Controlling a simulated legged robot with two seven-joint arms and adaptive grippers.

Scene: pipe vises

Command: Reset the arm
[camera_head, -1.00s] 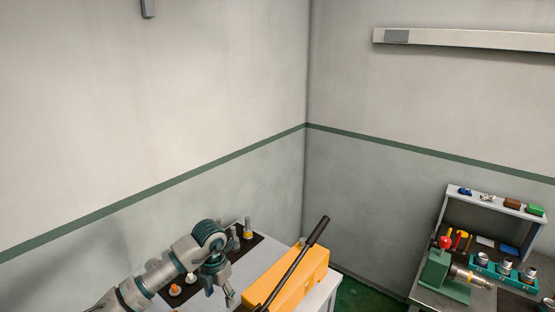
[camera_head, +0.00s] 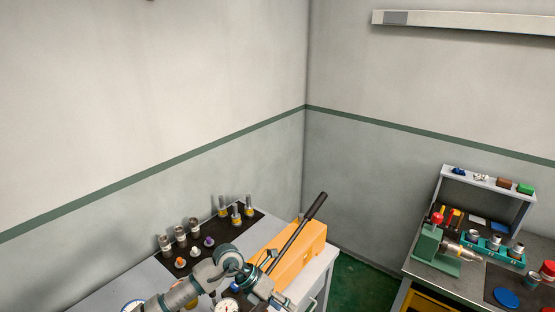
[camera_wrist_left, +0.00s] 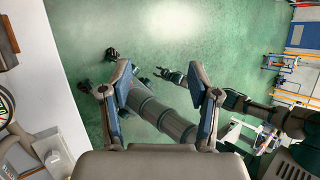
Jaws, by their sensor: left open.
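My left arm comes in from the bottom left of the head view. Its gripper (camera_head: 282,301) is low in the picture, over the near right part of the white table, beside the orange block with the black lever. In the left wrist view the left gripper (camera_wrist_left: 160,75) has its two blue-padded fingers wide apart with nothing between them. Beyond them are the green floor and grey parts of my own body. What looks like my right gripper (camera_wrist_left: 168,74) shows small and far off there; its jaws are too small to read.
The white table (camera_head: 100,290) carries a black mat (camera_head: 213,244) with several metal fittings and coloured caps. The orange block (camera_head: 303,250) with its raised lever (camera_head: 297,232) stands at its right. A bench with a green vise (camera_head: 431,246) is at the right; green floor lies between.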

